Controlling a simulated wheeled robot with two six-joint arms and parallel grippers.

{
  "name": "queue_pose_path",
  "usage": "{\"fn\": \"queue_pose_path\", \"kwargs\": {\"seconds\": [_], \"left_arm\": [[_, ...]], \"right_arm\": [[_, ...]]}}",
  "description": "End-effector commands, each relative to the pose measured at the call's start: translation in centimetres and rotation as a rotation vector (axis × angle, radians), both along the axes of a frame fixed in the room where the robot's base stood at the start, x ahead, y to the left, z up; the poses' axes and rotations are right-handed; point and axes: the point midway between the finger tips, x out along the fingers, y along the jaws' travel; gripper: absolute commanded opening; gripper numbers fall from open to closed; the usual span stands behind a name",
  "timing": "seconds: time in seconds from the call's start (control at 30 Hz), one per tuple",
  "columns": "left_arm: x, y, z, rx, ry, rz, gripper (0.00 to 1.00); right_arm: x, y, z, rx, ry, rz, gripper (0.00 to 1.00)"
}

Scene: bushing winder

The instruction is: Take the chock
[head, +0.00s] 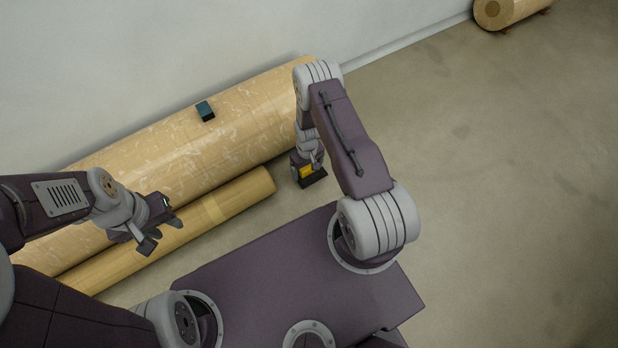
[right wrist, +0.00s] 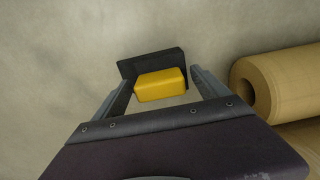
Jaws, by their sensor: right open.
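The chock shows as a dark block (right wrist: 150,62) with a yellow block-shaped part (right wrist: 160,84) on its near side in the right wrist view. In the head view its dark part (head: 315,180) and yellow part (head: 305,171) are on the floor, just beyond the end of the small roll. My right gripper (right wrist: 162,78) is open and points down at it, with one finger on each side of the yellow part. I cannot tell whether the fingers touch it. My left gripper (head: 163,231) is open and empty above the small roll.
A large tan roll (head: 240,105) lies along the wall, with a small dark box (head: 205,110) on top. A thinner roll (head: 238,195) lies in front, close to the right gripper. Another roll (head: 507,10) lies far right. Floor on the right is clear.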

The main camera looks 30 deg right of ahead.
Motion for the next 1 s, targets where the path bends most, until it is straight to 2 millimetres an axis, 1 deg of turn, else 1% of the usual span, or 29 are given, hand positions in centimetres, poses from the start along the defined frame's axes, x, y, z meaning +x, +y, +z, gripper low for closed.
{"fn": "queue_pose_path", "kwargs": {"seconds": [0.13, 0.17, 0.2, 0.27, 0.3, 0.37, 0.4, 0.47, 0.77, 0.87, 0.97, 1.0], "left_arm": [[0.0, 0.0, 0.2, 0.0, -0.001, 0.0, 0.36], [0.0, 0.0, 0.2, 0.0, -0.001, 0.0, 0.36], [0.0, 0.0, 0.2, 0.0, -0.001, 0.0, 0.36], [0.0, 0.0, 0.2, 0.0, -0.001, 0.0, 0.36], [0.0, 0.0, 0.2, 0.0, -0.001, 0.0, 0.36], [0.0, 0.0, 0.2, 0.0, -0.001, 0.0, 0.36], [0.0, 0.0, 0.2, 0.0, -0.001, 0.0, 0.36], [0.0, 0.0, 0.2, 0.0, -0.001, 0.0, 0.36], [0.0, 0.0, 0.4, 0.0, -0.001, 0.0, 0.36], [0.0, 0.0, 1.3, 0.0, -0.001, 0.0, 0.36], [0.0, 0.0, 2.7, 0.0, -0.001, 0.0, 0.36], [0.0, 0.0, 3.4, 0.0, -0.001, 0.0, 0.36]], "right_arm": [[0.1, 0.0, 0.2, 0.0, -0.001, 0.0, 0.85], [0.1, 0.0, 0.2, 0.0, -0.001, 0.0, 0.82], [0.1, 0.0, 0.2, 0.0, -0.001, 0.001, 0.71], [0.1, 0.0, 0.2, 0.0, -0.001, 0.001, 0.54], [0.0, 0.0, 0.2, 0.0, -0.001, 0.001, 0.43], [0.0, 0.0, 0.2, 0.0, -0.001, 0.001, 0.26], [0.0, 0.0, 0.2, 0.0, -0.001, 0.001, 0.15], [0.0, 0.0, 0.2, 0.0, -0.001, 0.001, 0.0], [0.1, 0.0, 0.5, 0.0, -0.001, 0.001, 0.0], [0.1, 0.0, 1.4, 0.0, -0.001, 0.001, 0.0], [0.1, 0.0, 3.0, -0.001, -0.002, 0.001, 0.0], [0.1, 0.0, 3.9, -0.001, -0.002, 0.001, 0.0]]}}
